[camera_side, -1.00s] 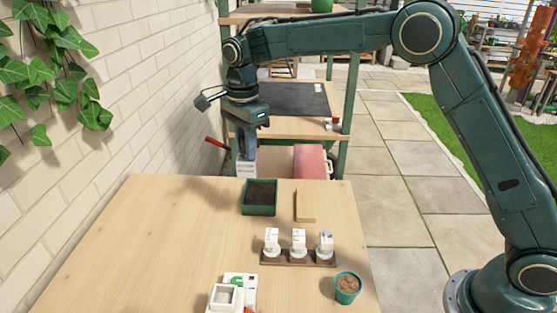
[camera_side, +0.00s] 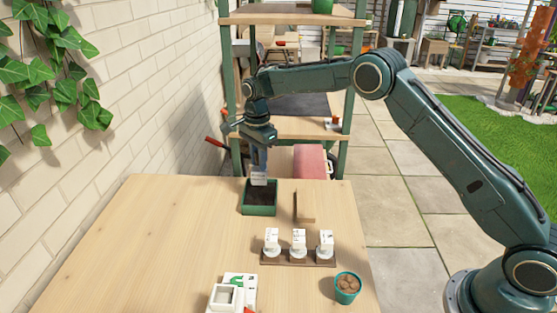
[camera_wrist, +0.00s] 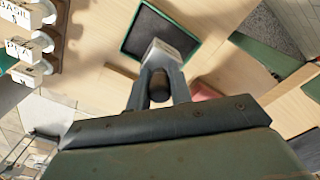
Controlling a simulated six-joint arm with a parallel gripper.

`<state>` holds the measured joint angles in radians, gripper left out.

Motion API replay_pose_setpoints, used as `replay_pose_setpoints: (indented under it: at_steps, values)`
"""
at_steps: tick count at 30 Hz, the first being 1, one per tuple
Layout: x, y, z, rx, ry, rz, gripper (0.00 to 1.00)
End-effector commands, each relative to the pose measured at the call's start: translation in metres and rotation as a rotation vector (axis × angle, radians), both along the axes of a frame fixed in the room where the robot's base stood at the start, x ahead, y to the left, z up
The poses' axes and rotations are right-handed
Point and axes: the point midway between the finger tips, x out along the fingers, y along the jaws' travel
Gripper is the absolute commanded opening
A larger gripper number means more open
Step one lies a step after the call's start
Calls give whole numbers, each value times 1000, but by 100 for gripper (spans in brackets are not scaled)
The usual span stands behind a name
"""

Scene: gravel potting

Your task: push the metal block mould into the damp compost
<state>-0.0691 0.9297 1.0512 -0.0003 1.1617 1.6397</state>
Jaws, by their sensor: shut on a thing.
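My gripper (camera_side: 260,164) is shut on the metal block mould (camera_side: 258,179), a small pale grey block held pointing down. In the side view the mould overlaps the far part of the green tray (camera_side: 260,210). Dark compost (camera_side: 261,194) fills the tray. The wrist view shows the mould (camera_wrist: 172,49) between my fingers (camera_wrist: 159,88), overlapping the tray's near corner, with compost (camera_wrist: 155,32) beyond it. The mould's lower end looks close over the tray, but I cannot tell whether it touches the compost.
A dark rack (camera_side: 298,260) with white labelled blocks stands nearer the camera. A green pot (camera_side: 347,287) of brown pebbles and a white box (camera_side: 224,297) are at the front. A thin wooden piece (camera_side: 305,220) lies right of the tray. The table's left side is clear.

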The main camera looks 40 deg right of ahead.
Motion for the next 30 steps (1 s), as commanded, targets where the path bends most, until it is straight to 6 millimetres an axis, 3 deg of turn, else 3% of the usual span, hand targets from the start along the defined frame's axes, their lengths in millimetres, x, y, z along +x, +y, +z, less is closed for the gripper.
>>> replay_pose_setpoints:
  at_steps: [22, 30]
  values:
    - [0, 0, -37, 0, 1, 0, 5]
    - [0, 0, -41, 0, 0, 0, 5]
